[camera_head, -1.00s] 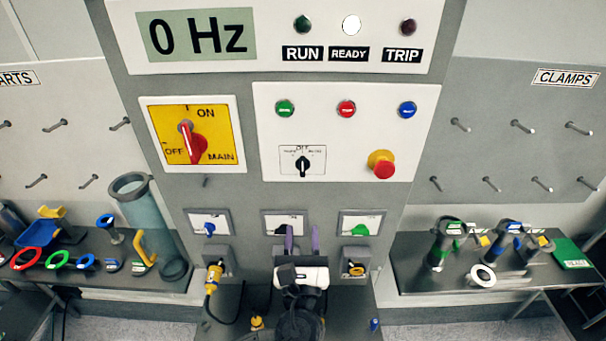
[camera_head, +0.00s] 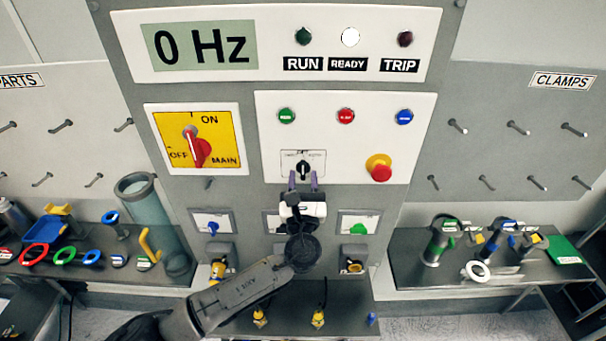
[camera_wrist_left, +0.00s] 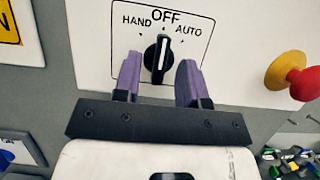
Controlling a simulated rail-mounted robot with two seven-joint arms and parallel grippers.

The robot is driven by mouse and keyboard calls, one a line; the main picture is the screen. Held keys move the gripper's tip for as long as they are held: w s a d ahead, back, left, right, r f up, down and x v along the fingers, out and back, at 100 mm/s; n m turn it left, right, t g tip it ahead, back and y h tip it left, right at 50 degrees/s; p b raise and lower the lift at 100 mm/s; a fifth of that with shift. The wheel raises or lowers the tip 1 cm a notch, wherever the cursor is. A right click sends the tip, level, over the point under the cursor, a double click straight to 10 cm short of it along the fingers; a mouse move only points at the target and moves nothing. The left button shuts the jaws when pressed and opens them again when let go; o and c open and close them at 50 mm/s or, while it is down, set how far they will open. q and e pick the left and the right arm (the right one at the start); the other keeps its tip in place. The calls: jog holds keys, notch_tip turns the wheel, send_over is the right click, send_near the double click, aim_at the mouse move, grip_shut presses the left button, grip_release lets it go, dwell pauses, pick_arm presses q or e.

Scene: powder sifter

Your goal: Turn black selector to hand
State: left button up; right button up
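The black selector (camera_wrist_left: 158,58) is a small knob on a white plate (camera_wrist_left: 95,70) marked HAND, OFF and AUTO. Its white line points up at OFF. In the head view the selector (camera_head: 303,168) sits in the middle of the control panel. My left gripper (camera_wrist_left: 158,78) is open, its purple fingers apart on either side of the selector's lower part. In the wrist view the knob shows between the fingertips with gaps on both sides; whether the tips reach the panel I cannot tell. The left gripper (camera_head: 303,183) also shows in the head view. My right gripper is not in view.
A red emergency button (camera_head: 380,169) is right of the selector, and a red main switch (camera_head: 199,148) on yellow is left. Green (camera_head: 287,116), red (camera_head: 346,116) and blue (camera_head: 404,117) buttons sit above. The READY lamp (camera_head: 351,37) is lit; the display (camera_head: 201,45) reads 0 Hz.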

pick_arm(q)
jog(key=shift+w+r, duration=0.15)
jog(key=shift+w, duration=0.15)
jog(key=shift+s, duration=0.1)
grip_shut()
